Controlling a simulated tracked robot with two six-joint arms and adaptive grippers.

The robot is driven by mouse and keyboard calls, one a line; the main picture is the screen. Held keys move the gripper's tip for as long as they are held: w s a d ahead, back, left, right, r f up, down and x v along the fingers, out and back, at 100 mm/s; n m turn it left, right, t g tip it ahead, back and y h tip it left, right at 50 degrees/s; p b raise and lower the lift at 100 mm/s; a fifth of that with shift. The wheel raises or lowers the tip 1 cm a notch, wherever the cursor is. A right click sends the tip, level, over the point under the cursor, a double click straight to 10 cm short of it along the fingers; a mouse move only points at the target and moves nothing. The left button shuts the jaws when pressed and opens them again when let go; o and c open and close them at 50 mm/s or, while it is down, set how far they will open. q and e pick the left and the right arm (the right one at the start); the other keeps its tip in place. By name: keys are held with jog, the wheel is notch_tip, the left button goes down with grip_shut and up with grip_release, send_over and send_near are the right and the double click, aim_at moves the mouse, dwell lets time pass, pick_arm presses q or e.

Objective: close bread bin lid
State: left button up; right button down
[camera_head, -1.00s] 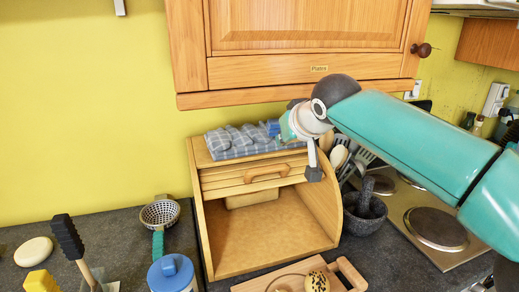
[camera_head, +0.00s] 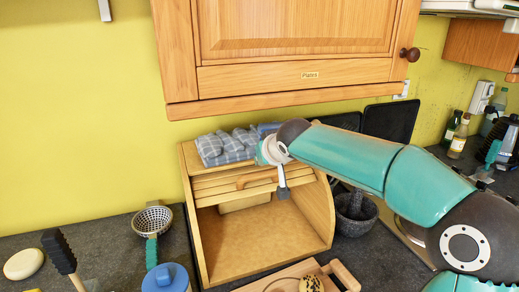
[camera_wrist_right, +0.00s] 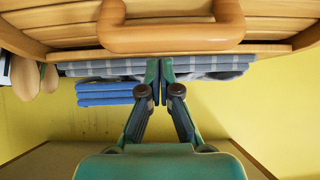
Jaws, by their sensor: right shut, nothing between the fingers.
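The wooden bread bin (camera_head: 320,205) stands on the counter with its front open. Its slatted lid (camera_head: 215,190) is rolled up at the top of the opening. In the right wrist view the handle (camera_wrist_right: 170,38) lies across the top. My right gripper (camera_wrist_right: 160,72) is shut and empty, with its fingertips just apart from the handle in the picture, in front of folded cloths. My left gripper is in neither view.
Folded checked cloths (camera_head: 225,147) lie on top of the bin. A wooden board (camera_head: 343,276) with a seeded roll (camera_head: 311,284) lies before it. A mortar (camera_head: 356,216) stands to the right, a blue-lidded jar (camera_head: 166,278) and strainer (camera_head: 152,220) to the left. A wall cupboard (camera_head: 300,50) hangs above.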

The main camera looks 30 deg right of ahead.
jog(key=shift+s+a+f, duration=0.1)
jog(key=shift+s+f, duration=0.05)
jog(key=shift+s, duration=0.4)
jog(key=shift+s+f, duration=0.1)
jog(key=shift+f, duration=0.2)
jog(key=shift+a, duration=0.1)
jog(key=shift+s, duration=0.1)
